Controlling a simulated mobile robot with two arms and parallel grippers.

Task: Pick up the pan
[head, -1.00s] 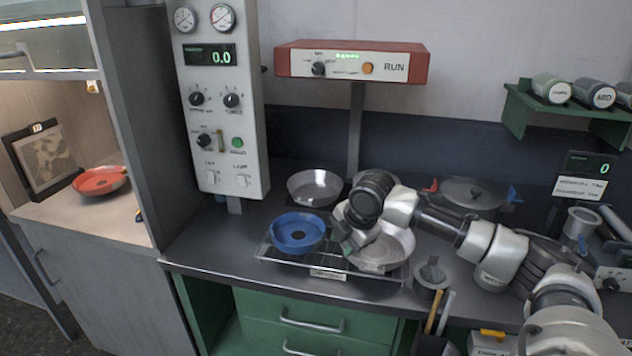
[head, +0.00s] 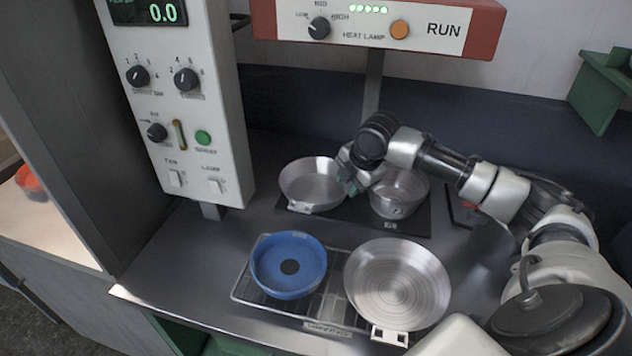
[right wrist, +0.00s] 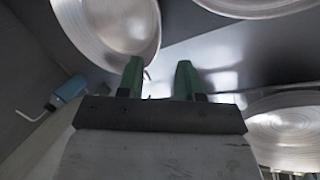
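Several pans are in the head view, and I cannot tell which one the task means. A blue pan (head: 288,265) and a wide silver pan (head: 397,283) sit on the wire rack. A shallow silver pan (head: 312,182) and a deeper silver pan (head: 399,193) stand behind on a dark plate. My right gripper (head: 351,183) is by the right rim of the shallow back pan; contact is unclear. In the right wrist view its green fingers (right wrist: 159,80) are apart with nothing between them, near a silver pan (right wrist: 120,25). My left gripper is not visible.
The grey control cabinet (head: 182,110) stands at the left, and the red heat lamp box (head: 375,25) hangs above. A red pan (head: 28,182) is far left. Bare counter (head: 195,255) lies left of the rack (head: 330,320). A dark lid-like shape (head: 550,320) is close at bottom right.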

